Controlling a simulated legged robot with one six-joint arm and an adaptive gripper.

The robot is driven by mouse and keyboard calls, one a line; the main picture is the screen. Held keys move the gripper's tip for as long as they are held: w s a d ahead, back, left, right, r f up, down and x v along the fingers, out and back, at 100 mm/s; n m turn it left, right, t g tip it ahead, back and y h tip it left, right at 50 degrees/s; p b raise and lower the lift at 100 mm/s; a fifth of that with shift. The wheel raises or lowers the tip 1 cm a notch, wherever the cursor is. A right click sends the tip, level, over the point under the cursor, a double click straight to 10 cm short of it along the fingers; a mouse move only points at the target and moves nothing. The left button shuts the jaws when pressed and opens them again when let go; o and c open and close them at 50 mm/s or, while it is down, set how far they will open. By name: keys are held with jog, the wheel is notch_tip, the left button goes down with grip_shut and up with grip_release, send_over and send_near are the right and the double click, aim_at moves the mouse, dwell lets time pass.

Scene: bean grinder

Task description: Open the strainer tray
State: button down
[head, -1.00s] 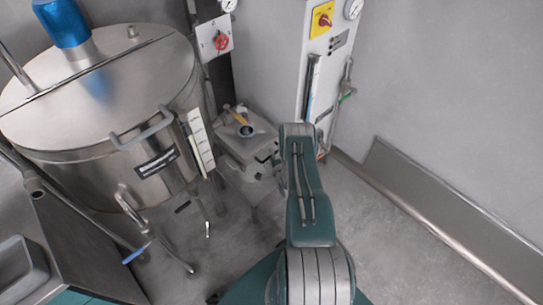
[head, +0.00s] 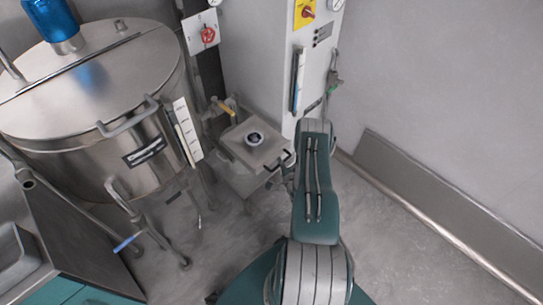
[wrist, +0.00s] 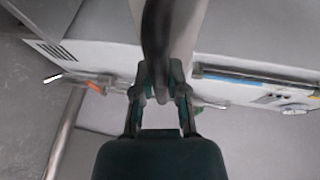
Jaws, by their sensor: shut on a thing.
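The strainer tray, a pale square-topped box, sits on a low stand between the steel tank and the white cabinet in the head view. It has a round dark-centred opening (head: 254,138) in its flat top (head: 268,153). My gripper (wrist: 162,82) is shut on a dark, blurred bar (wrist: 157,40) in the wrist view; I take this for the tray's handle. In the head view the gripper is at the tray's right front edge, mostly hidden by my arm. The tray stands out from the yellow-handled valve (head: 221,106) behind it.
A large steel tank (head: 85,90) with pipes and a blue-handled valve (head: 126,243) stands left. The white cabinet (head: 255,60) is behind, with a green-handled pipe (head: 333,90) beside it. Open floor (head: 390,245) lies right of my arm, before the wall.

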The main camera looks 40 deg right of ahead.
jog(key=s, duration=0.6)
jog(key=shift+s+f, duration=0.25)
jog(key=shift+s, duration=0.1)
jog(key=shift+d, duration=0.1)
jog(key=c, duration=0.6)
grip_release()
jog(key=shift+c, duration=0.2)
jog(key=shift+w+d, duration=0.1)
jog(key=shift+r, duration=0.1)
jog(key=v, duration=1.2)
jog(key=shift+w+d, duration=0.1)
